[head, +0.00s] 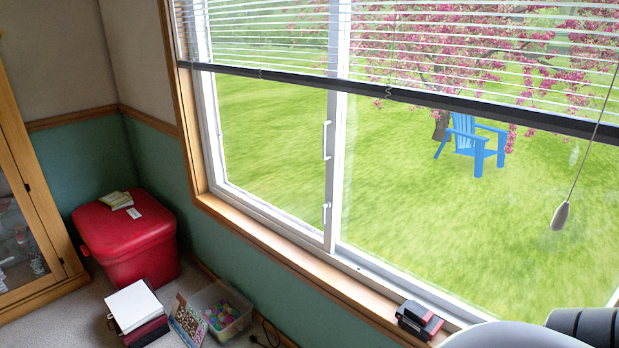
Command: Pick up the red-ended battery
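No battery can be made out for certain. Two small dark blocks with red parts (418,320) lie close together on the wooden windowsill at the bottom, right of centre. They are too small in the picture to tell what they are. Neither of my grippers is in view.
A large window with a lowered blind fills the right side. A red lidded bin (128,235) stands in the corner with papers on it. On the floor are stacked boxes (136,306) and a clear tub (222,309) of colourful bits. A glass-door cabinet (35,190) is at left.

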